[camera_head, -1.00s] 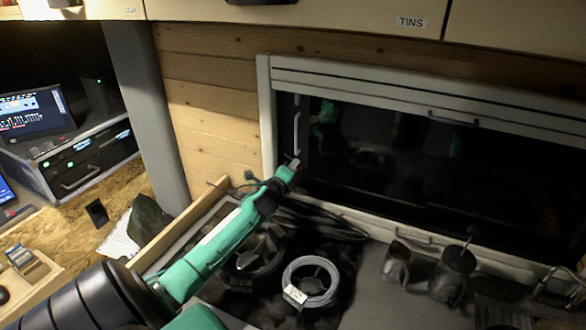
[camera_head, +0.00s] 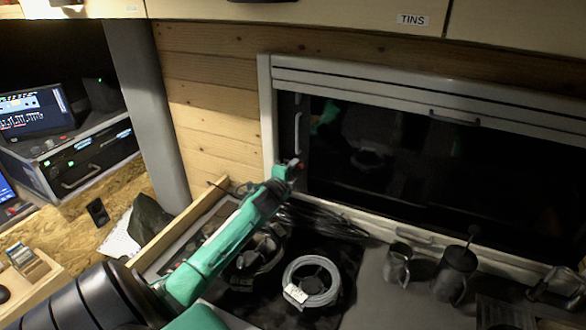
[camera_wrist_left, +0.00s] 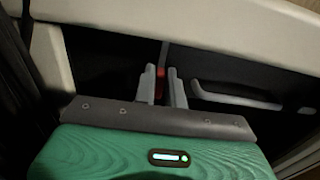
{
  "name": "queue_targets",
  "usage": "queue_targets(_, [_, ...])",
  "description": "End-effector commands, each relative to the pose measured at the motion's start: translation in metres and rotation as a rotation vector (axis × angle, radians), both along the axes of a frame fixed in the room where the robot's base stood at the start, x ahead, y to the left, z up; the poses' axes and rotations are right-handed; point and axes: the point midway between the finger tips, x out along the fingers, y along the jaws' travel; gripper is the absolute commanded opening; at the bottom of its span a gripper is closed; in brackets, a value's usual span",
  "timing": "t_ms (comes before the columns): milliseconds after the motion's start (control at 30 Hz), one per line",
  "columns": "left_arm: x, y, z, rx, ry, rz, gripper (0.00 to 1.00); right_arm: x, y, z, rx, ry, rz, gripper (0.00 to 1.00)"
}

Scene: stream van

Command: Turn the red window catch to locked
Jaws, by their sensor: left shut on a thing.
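The red window catch (camera_wrist_left: 160,84) shows as a small red piece between the two pale fingers of my left gripper (camera_wrist_left: 163,88) in the left wrist view. The fingers are shut on it, and they hide part of it. In the head view my left gripper (camera_head: 292,166) reaches to the lower left corner of the window (camera_head: 350,165). A small red spot of the catch (camera_head: 301,165) shows at its tip there. The exact angle of the catch cannot be told. My right gripper is not in view.
A pale handle (camera_wrist_left: 235,97) sits close to the right of the fingers in the left wrist view. Below the arm lies an open tray with a grey cable coil (camera_head: 311,281). Metal mugs (camera_head: 398,264) stand on the counter to the right.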

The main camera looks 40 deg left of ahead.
Motion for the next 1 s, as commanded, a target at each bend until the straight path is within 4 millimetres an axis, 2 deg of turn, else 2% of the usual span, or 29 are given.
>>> queue_targets(267, [0.000,0.000,-0.001,-0.003,0.001,0.001,0.00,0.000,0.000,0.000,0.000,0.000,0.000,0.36])
queue_targets(300, [0.000,0.000,-0.001,-0.003,0.001,0.001,0.18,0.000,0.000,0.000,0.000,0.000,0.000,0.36])
queue_targets(400, [0.000,0.000,-0.001,-0.003,0.001,0.001,0.34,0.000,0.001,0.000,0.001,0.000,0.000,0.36])
queue_targets(767, [-0.004,-0.001,-0.001,0.000,0.001,0.000,0.34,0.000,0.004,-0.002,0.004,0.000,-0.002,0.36])
queue_targets(1000, [-0.032,-0.010,-0.004,-0.001,0.002,-0.001,0.34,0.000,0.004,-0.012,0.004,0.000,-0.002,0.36])
